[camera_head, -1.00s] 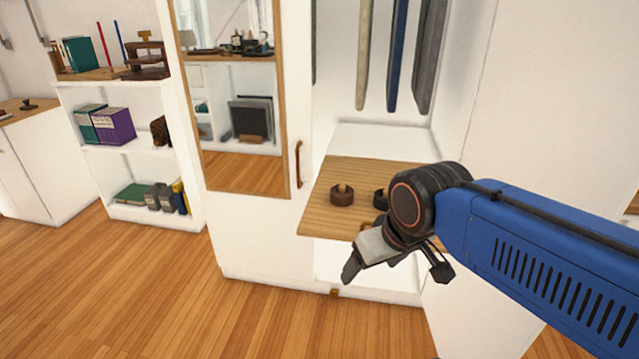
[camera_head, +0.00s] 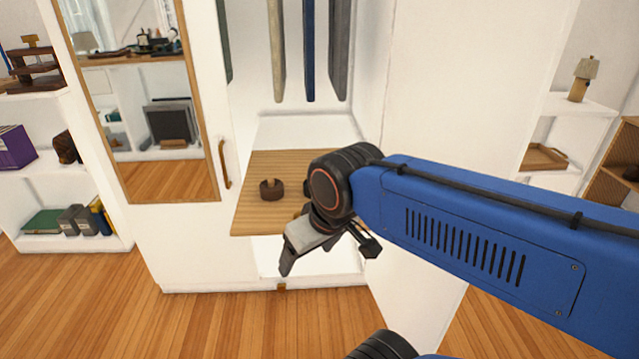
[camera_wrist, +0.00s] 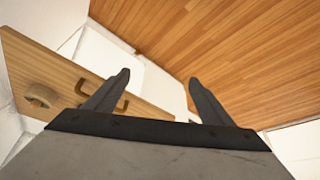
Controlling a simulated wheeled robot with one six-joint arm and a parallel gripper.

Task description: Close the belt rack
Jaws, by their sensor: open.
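The belt rack is a wooden pull-out board (camera_head: 255,213) that sticks out of the open white wardrobe. A dark brown rolled belt (camera_head: 271,189) sits on it; my arm hides the board's right part. My gripper (camera_head: 328,256) is open and empty, in front of the board's right part and pointing down. In the wrist view, bare space shows between its fingers (camera_wrist: 158,77).
A mirrored wardrobe door (camera_head: 170,248) with a wooden handle (camera_head: 223,165) is left of the rack. Long hanging items (camera_head: 309,50) are above it. A white panel (camera_head: 460,90) stands right of it. The wooden floor (camera_head: 230,325) in front is clear.

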